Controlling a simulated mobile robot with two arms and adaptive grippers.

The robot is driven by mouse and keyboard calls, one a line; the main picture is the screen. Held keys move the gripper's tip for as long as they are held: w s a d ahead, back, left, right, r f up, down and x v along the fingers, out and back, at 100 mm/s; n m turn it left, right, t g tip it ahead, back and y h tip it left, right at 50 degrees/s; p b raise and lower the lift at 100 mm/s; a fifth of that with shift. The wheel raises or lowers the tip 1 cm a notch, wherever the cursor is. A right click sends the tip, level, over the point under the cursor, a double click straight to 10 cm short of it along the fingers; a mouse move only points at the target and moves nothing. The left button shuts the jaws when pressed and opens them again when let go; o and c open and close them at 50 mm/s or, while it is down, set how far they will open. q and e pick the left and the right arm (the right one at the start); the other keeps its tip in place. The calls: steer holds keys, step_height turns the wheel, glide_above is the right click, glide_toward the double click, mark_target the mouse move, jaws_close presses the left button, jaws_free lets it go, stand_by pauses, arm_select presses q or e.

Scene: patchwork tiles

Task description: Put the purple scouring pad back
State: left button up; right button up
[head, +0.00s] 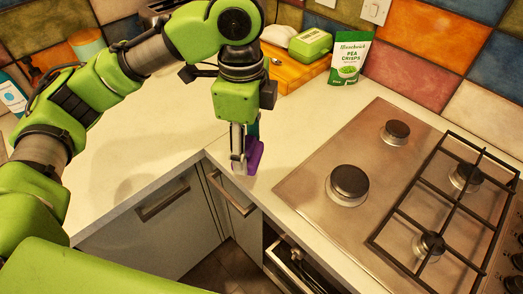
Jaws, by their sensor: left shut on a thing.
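The purple scouring pad (255,153) is between the fingers of my left gripper (240,160), at the inner corner of the counter. My left gripper points straight down and is shut on the pad. The finger in front hides part of the pad. I cannot tell whether the pad touches the counter top. My right gripper does not show in the head view.
A steel gas hob (319,189) with burners and a black grate lies to the right. The counter at left (130,170) is clear.

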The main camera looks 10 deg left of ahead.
arm_select(q)
steer(key=shift+w+d+r+m, duration=0.1)
steer(key=shift+d+r+m, duration=0.15)
steer(key=shift+m, duration=0.55)
steer(key=shift+w+f, duration=0.15)
steer(key=shift+w, duration=0.1)
steer(key=w+f, duration=0.2)
steer(key=w, duration=0.2)
steer(key=w+f+p, duration=0.1)
steer(key=w+f, duration=0.2)
steer(key=w, duration=0.1)
steer(key=w+f+p, duration=0.1)
steer(key=w+f, duration=0.2)
steer(key=w, duration=0.1)
steer(key=shift+w+a+f, duration=0.15)
steer(key=shift+a, duration=0.25)
steer(key=shift+w+f, duration=0.45)
steer(key=shift+f, duration=0.15)
step_height(320, 180, down, 2)
steer(key=shift+f+p, duration=0.1)
steer(key=shift+p, duration=0.6)
steer(key=shift+f, duration=0.55)
